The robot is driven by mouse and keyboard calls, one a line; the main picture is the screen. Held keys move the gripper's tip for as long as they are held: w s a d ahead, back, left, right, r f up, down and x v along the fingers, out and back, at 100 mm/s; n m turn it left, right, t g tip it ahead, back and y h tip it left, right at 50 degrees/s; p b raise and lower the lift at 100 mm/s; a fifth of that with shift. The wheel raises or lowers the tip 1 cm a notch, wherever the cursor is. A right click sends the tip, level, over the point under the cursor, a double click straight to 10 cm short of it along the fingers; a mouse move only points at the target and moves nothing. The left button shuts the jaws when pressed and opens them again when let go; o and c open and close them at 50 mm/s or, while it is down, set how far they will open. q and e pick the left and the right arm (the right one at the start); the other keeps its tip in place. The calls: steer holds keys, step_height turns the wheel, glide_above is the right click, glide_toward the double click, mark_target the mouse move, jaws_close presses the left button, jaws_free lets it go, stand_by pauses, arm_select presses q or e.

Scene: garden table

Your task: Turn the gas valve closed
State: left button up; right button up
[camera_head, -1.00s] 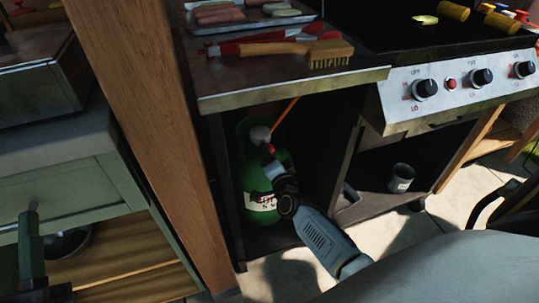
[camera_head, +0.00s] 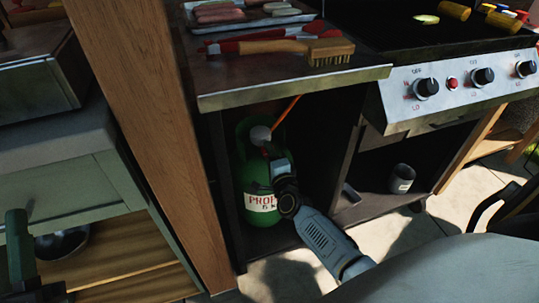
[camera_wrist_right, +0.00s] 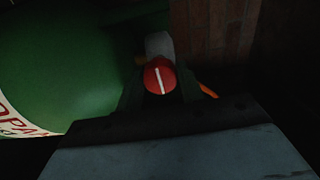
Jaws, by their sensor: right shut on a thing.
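The gas valve is a red round knob with a white line (camera_wrist_right: 159,77), on top of a green gas bottle (camera_head: 250,180) inside the open cabinet under the grill counter. In the right wrist view the white line runs nearly up and down, tilted slightly. My right gripper (camera_head: 272,152) reaches in from the lower right at the bottle's top. In the wrist view its dark fingers (camera_wrist_right: 160,92) stand on both sides of the knob, shut on it. In the head view the gripper mostly hides the knob.
A grey regulator (camera_head: 260,134) and an orange hose (camera_head: 289,108) sit close to the valve. The counter (camera_head: 290,88) overhangs the bottle, and a wooden post (camera_head: 150,140) stands left. A grey cup (camera_head: 402,178) stands on the right shelf.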

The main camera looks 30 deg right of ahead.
steer(key=o, duration=1)
steer(key=shift+s, duration=0.15)
steer(key=shift+s+a, duration=0.1)
steer(key=shift+s, duration=0.2)
arm_select(q)
step_height(320, 180, down, 14)
steer(key=w+a+g+y+p, duration=0.1)
steer(key=a+g+y+p, duration=0.1)
steer(key=g, duration=0.8)
steer(key=shift+r+y+p, duration=0.25)
steer(key=shift+y+p, duration=0.45)
steer(key=shift+p, duration=0.4)
arm_select(e)
steer(key=shift+v, duration=6.25)
